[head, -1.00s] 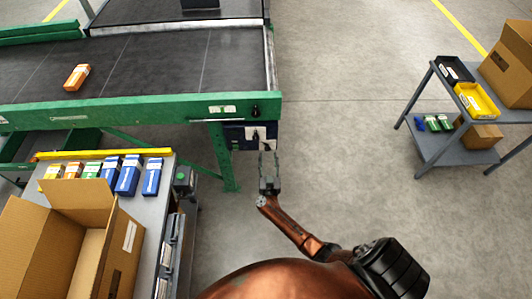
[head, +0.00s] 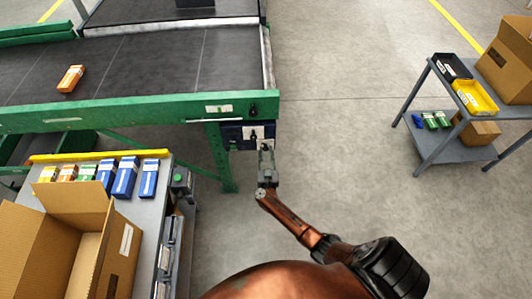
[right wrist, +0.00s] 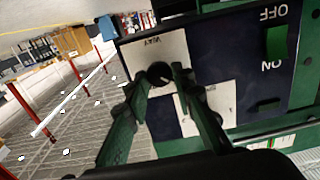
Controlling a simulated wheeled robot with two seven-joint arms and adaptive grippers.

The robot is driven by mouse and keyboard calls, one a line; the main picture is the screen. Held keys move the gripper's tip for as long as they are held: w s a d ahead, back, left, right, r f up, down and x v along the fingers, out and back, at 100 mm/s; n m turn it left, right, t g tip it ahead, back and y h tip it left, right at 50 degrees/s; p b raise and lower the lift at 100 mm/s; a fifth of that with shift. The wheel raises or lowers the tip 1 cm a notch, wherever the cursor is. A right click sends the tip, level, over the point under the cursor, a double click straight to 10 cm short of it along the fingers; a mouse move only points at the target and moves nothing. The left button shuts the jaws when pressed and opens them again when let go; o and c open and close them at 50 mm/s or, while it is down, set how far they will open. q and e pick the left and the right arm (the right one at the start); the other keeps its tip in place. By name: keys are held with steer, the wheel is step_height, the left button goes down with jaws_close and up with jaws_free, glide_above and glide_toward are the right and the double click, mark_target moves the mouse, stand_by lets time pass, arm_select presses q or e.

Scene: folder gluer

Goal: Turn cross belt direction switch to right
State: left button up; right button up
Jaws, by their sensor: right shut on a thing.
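A dark blue control box (head: 236,134) hangs under the green conveyor frame at its right end. In the right wrist view the box (right wrist: 235,60) shows upside down, with a small round black knob (right wrist: 160,73) on a white label plate (right wrist: 155,52). My right gripper (head: 266,146) is at the front of the box, and in the right wrist view its fingertips (right wrist: 165,75) are closed on either side of the knob. The knob's pointing direction and the label's small text are not clear. My left gripper is not in view.
A green rocker (right wrist: 277,41) marked OFF and ON sits on the same box, beside a second white plate (right wrist: 207,105). A green conveyor leg (head: 222,160) stands left of my right gripper. A packing table (head: 165,215) with cartons is lower left. Floor right of the gripper is clear.

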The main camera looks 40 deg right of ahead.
jaws_close()
